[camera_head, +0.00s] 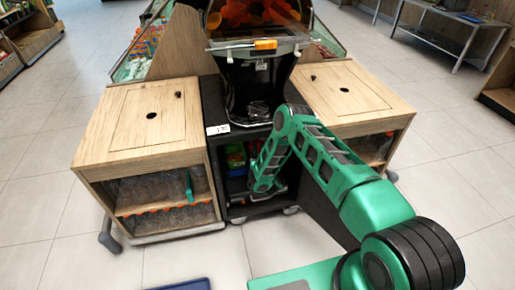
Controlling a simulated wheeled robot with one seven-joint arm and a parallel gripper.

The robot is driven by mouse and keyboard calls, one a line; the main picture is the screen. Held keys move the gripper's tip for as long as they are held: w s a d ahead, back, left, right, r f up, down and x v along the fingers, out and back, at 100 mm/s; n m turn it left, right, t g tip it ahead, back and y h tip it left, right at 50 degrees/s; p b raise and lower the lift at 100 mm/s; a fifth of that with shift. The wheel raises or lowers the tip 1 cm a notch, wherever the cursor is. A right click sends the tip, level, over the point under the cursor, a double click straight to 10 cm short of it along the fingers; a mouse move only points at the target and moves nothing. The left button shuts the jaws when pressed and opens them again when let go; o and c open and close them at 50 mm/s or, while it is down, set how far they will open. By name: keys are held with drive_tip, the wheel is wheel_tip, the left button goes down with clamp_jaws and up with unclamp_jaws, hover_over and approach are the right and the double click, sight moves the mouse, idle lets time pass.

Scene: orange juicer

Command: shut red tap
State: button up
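The orange juicer (252,82) stands in the middle, black with a clear front hood and oranges at its top. A small orange-red piece (265,44) shows on its front below the hood; I cannot tell whether it is the red tap or a label. No tap handle can be made out clearly, so its position is unclear. My green arm reaches up from the lower right, bends in front of the juicer's base, and runs down before the black cart. My gripper's fingers cannot be seen at the arm's far end.
The juicer stands on a black cart (213,110) with a price tag. Wooden cabinets stand to the left (120,120) and right (325,85); the left one holds bottles (160,188). A blue edge (185,285) shows at the bottom. Tiled floor is free in front and left.

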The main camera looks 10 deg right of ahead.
clamp_jaws()
drive_tip(key=shift+n, duration=0.3)
drive_tip(key=n, duration=0.4)
drive_tip(key=shift+s+a+f, duration=0.1)
drive_tip(key=shift+a, duration=0.15)
drive_tip(key=shift+a+f+n, duration=0.15)
drive_tip(key=shift+f+n, duration=0.05)
drive_tip(key=shift+n, duration=2)
drive_tip(key=shift+a+f+n, duration=0.15)
drive_tip(key=shift+n, duration=2.05)
drive_tip(key=shift+a+f+n, duration=0.15)
drive_tip(key=shift+f+n, duration=0.05)
drive_tip(key=shift+n, duration=2)
drive_tip(key=shift+o, duration=1.9)
unclamp_jaws()
drive_tip(key=shift+f, duration=0.1)
